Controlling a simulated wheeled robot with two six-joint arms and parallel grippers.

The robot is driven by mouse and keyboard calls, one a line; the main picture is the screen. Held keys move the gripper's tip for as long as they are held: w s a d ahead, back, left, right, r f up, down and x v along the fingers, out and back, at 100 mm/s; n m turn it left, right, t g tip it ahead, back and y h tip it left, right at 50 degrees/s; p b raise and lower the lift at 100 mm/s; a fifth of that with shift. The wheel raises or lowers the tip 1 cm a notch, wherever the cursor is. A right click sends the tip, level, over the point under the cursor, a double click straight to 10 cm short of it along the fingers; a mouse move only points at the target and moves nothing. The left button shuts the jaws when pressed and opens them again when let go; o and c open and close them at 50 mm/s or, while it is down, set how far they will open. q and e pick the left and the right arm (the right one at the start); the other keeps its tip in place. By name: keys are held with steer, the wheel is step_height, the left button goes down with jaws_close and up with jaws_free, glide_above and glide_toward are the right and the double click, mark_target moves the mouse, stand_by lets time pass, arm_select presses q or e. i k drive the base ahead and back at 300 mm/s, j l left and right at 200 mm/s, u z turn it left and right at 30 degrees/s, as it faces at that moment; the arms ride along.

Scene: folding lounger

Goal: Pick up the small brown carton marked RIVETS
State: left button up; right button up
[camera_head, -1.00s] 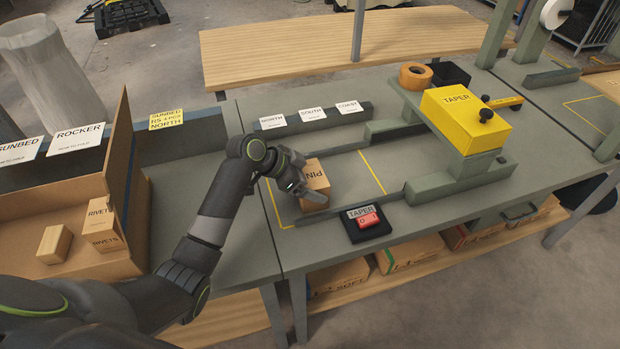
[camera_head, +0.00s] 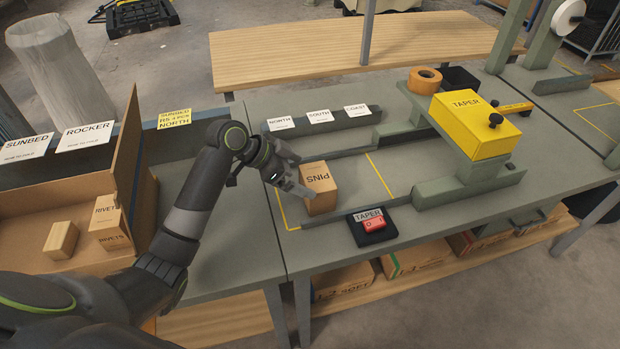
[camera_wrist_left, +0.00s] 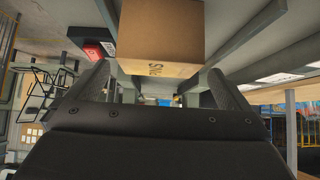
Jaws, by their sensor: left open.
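The small brown carton marked RIVETS (camera_head: 109,222) stands in the open cardboard box (camera_head: 22,248) at the left, beside a plain brown block (camera_head: 59,240). My left gripper (camera_head: 297,186) is open, well to the right of it, over the taping table. A brown carton marked PINS (camera_head: 319,188) stands upright on the table just beside the fingers, apart from them as far as I can tell. In the left wrist view the PINS carton (camera_wrist_left: 162,32) shows ahead, beyond the two spread fingers. My right gripper is not in view.
The box's raised flap (camera_head: 125,180) stands between the RIVETS carton and my left gripper. The yellow TAPER machine (camera_head: 468,125) and its red switch (camera_head: 373,222) are to the right.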

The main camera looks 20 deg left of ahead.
mark_target(107, 227)
steer(key=k+l, duration=0.25)
steer(key=k, duration=0.2)
steer(key=k+l, duration=0.25)
steer(key=k, duration=0.25)
